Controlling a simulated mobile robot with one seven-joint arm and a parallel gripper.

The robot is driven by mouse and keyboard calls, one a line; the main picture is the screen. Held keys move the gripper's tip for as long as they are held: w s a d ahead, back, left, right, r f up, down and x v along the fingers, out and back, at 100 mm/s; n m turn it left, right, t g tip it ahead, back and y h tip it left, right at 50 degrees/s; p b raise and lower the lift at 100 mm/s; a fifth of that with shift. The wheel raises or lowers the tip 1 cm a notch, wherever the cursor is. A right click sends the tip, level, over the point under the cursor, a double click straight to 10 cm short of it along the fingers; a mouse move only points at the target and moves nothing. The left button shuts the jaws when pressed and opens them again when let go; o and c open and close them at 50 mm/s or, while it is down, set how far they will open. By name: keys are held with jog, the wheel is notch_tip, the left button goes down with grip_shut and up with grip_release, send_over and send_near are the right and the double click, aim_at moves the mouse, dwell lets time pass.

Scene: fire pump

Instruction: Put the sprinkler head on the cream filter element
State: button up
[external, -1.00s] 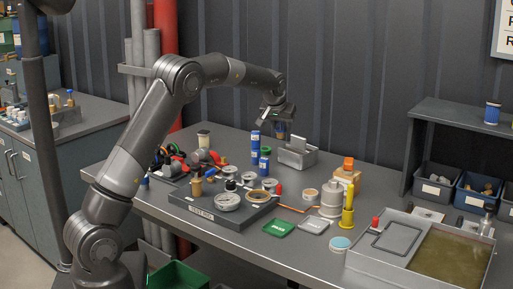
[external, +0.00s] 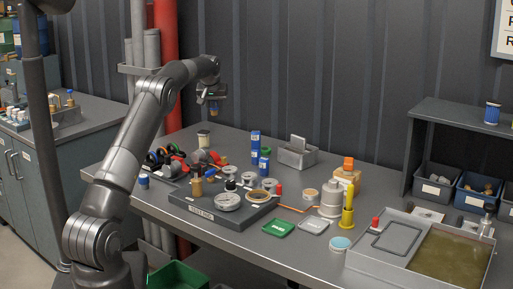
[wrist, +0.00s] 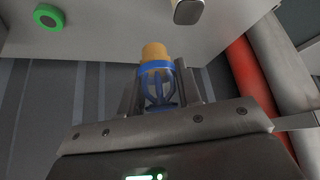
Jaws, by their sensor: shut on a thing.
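My gripper (external: 213,98) is shut on the sprinkler head and holds it in the air above the back left of the bench. In the wrist view the sprinkler head (wrist: 158,80) has a blue cage between the two fingers and an orange-brass end pointing away from the gripper. It also shows small below the gripper in the external view (external: 214,109). The cream filter element (external: 204,139), a short cylinder with a dark top, stands upright on the bench, lower than the head and slightly left in the picture. What looks like it shows partly at the wrist view's top edge (wrist: 188,12).
Red, black and blue parts (external: 185,160) lie in front of the filter element. Blue bottles (external: 255,142) and a grey metal box (external: 298,156) stand to the right. A red pipe (external: 166,75) rises behind the bench. A green ring (wrist: 48,17) shows in the wrist view.

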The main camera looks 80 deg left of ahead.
send_over(212, 133)
jog(key=f, duration=0.4)
jog(key=shift+s+a+f, duration=0.1)
jog(key=shift+a+f, duration=0.1)
jog(key=shift+a, duration=0.15)
jog(key=shift+f, duration=1.9)
jog(key=shift+f, duration=0.15)
jog(key=o, duration=1)
jog(key=v, duration=1.2)
jog(key=shift+d, duration=0.1)
